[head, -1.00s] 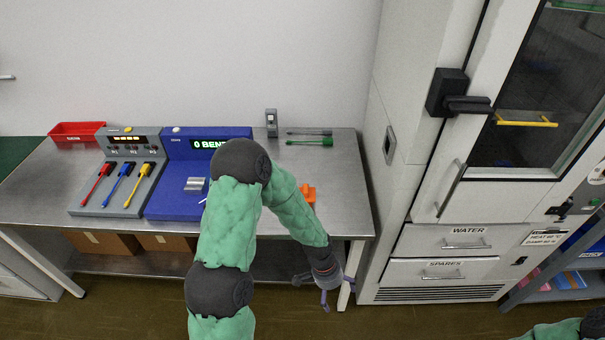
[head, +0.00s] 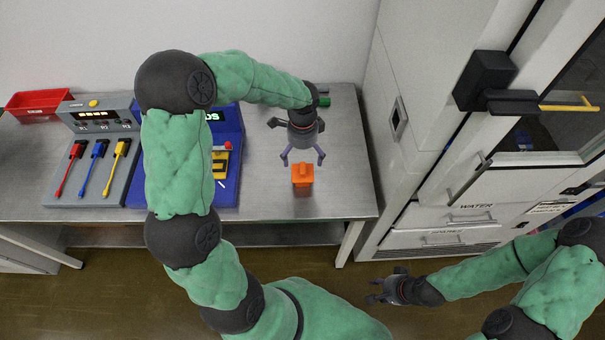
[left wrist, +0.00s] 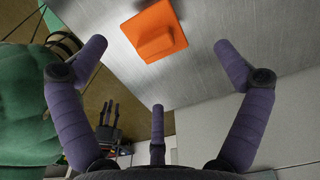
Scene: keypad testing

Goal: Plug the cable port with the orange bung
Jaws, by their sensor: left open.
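The orange bung (head: 302,176) stands on the bare metal bench near its front edge, right of the blue console. In the left wrist view the bung (left wrist: 155,33) shows as a square flange with a raised block, at the top middle. My left gripper (head: 303,160) is open and empty, just behind and above the bung, with its fingers apart from it. My right gripper (head: 374,291) is in front of the bench over the floor, with fingers spread and empty. A grey-framed rectangle (head: 398,118) on the cabinet's side may be the cable port; I cannot tell.
The metal bench (head: 345,195) is clear around the bung. The blue console (head: 228,180) and a grey panel (head: 95,160) with red, blue and yellow handles stand left. A red tray (head: 38,103) is at the back left. The tall white cabinet (head: 425,110) bounds the right.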

